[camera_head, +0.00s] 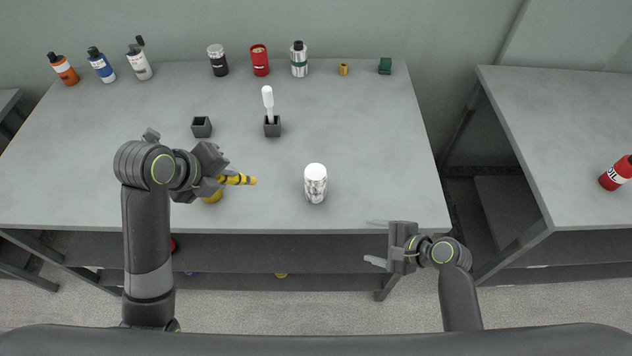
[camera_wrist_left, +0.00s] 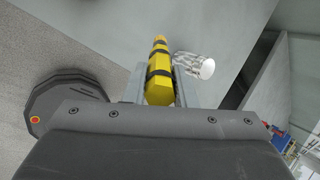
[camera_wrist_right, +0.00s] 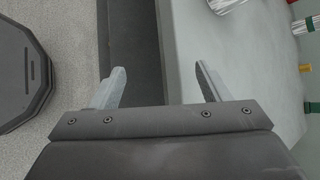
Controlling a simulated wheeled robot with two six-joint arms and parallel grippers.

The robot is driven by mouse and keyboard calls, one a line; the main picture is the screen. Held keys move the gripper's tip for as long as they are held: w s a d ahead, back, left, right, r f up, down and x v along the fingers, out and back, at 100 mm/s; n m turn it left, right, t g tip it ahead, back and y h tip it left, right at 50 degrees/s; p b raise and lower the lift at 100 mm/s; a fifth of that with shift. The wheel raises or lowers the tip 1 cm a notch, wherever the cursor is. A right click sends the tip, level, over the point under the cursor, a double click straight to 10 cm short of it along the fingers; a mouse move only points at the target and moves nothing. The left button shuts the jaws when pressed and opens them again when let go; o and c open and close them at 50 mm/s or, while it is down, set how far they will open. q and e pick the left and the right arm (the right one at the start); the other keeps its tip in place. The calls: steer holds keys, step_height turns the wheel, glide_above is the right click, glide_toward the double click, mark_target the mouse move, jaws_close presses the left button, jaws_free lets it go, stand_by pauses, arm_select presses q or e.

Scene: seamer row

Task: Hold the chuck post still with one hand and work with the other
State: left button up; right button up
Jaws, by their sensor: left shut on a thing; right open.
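My left gripper (camera_head: 228,178) is shut on a yellow-and-black banded post (camera_head: 240,180), near the table's front left. In the left wrist view the post (camera_wrist_left: 160,80) lies between the fingers and points away from the camera. A yellow round part (camera_head: 212,197) shows just below the left gripper; whether it joins the post is hidden. A silver can-like cylinder (camera_head: 316,186) with a white top stands upright to the right of the post, apart from it. It also shows in the left wrist view (camera_wrist_left: 189,65). My right gripper (camera_head: 377,242) is open and empty by the table's front right edge.
A grey holder (camera_head: 272,128) has a white-handled tool (camera_head: 268,100) upright in it; an empty-looking grey holder (camera_head: 201,127) stands to its left. Bottles, canisters and small parts line the table's back. The table's right middle is clear.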

mark_target(325, 192)
steer(key=w+a+r+m+y, duration=0.1)
steer(key=w+m, duration=0.1)
steer(key=m, duration=0.1)
steer(key=w+a+r+m+t+y, duration=0.1)
steer(key=w+a+r+m, duration=0.1)
steer(key=w+m, duration=0.1)
steer(key=w+a+r+m+t+y, duration=0.1)
steer(key=w+a+m+y, duration=0.1)
steer(key=w+m, duration=0.1)
steer(key=shift+a+r, duration=0.25)
steer(key=shift+r, duration=0.05)
steer(key=b+x, duration=0.3)
steer(key=x, duration=0.5)
steer(key=shift+w+b, duration=0.15)
steer(key=shift+b, duration=0.25)
arm_select(q)
steer(key=shift+f, duration=2.1)
arm_select(e)
steer(key=shift+x, duration=0.9)
steer(key=shift+c, duration=0.2)
steer(key=c, duration=0.7)
steer(key=shift+o, duration=0.2)
